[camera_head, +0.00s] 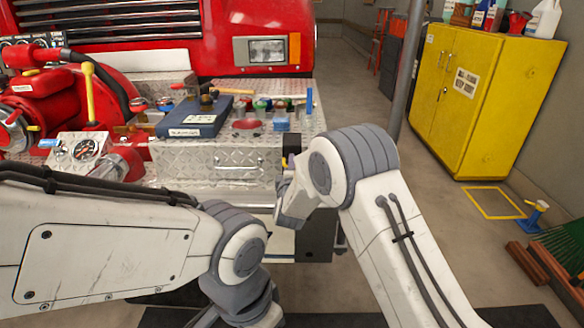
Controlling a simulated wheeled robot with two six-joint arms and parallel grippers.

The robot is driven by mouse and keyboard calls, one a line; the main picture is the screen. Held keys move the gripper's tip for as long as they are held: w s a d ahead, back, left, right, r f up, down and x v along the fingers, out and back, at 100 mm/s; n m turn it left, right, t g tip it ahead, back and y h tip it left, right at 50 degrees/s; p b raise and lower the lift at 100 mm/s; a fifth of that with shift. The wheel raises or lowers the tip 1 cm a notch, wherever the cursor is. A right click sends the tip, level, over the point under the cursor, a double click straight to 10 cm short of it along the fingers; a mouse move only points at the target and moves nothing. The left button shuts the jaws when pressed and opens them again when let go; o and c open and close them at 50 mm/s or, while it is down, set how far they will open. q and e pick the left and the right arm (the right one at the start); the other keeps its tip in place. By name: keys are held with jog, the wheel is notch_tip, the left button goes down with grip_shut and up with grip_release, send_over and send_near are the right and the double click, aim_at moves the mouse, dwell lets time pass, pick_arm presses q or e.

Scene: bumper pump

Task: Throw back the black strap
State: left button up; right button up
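I cannot pick out the black strap with certainty. A small black piece with a yellow mark (291,146) stands at the right front corner of the silver diamond-plate bumper (205,160); I cannot tell whether it is strap, latch or part of my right gripper. My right arm reaches in from the lower right and bends down at its wrist beside that corner. Its fingers are not clearly visible. My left arm comes in from the left and bends down at the bottom centre; its gripper is out of view.
A red pump with a gauge (85,149) is at left. A grey pole (407,70) and yellow cabinet (473,95) stand at right. Floor between is clear.

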grip_shut()
jog(key=shift+f, duration=0.1)
dwell(1.3)
